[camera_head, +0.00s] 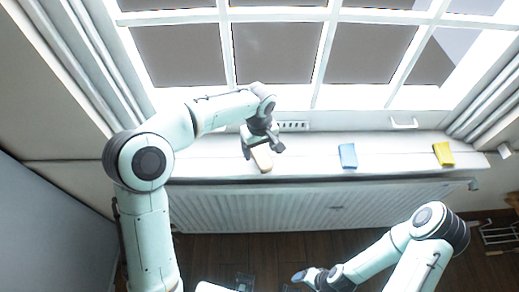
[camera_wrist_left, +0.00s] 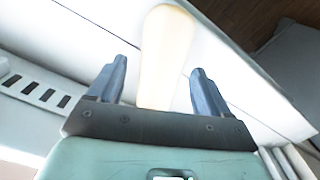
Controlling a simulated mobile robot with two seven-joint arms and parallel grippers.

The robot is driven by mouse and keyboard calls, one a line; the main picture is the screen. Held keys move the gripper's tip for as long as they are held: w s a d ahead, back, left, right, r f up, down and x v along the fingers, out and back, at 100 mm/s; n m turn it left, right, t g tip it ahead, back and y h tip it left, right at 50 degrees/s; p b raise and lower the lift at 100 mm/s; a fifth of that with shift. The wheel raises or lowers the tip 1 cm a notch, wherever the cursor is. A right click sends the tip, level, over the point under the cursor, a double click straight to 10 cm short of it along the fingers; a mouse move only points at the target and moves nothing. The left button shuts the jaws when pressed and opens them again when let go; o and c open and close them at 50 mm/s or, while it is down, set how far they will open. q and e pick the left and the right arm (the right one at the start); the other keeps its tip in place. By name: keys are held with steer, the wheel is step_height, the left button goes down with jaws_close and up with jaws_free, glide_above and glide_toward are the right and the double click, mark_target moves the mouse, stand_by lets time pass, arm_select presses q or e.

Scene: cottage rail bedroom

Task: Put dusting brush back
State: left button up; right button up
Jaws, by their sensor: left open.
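A pale wooden piece, which looks like the handle of the dusting brush (camera_head: 262,159), lies on the white windowsill (camera_head: 305,163). In the left wrist view the pale handle (camera_wrist_left: 166,45) runs between the two fingers, with gaps on both sides. Its bristles cannot be made out. My left gripper (camera_head: 264,151) is open above it, one finger on each side. My right gripper (camera_head: 303,276) is low in front of the radiator, away from the sill; its fingers are too small to read.
A blue item (camera_head: 348,156) and a yellow item (camera_head: 443,154) stand on the sill to the right. The window (camera_head: 275,52) rises behind and a white radiator (camera_head: 320,206) is below. The sill between the items is clear. Curtains (camera_head: 78,60) hang at the sides.

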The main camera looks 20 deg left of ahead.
mark_target(260, 151)
arm_select(q)
step_height(260, 151, up, 11)
steer(key=p, duration=0.1)
arm_select(e)
steer(key=shift+w+r, duration=0.6)
steer(key=shift+r, duration=0.3)
arm_select(q)
steer(key=shift+f, duration=0.15)
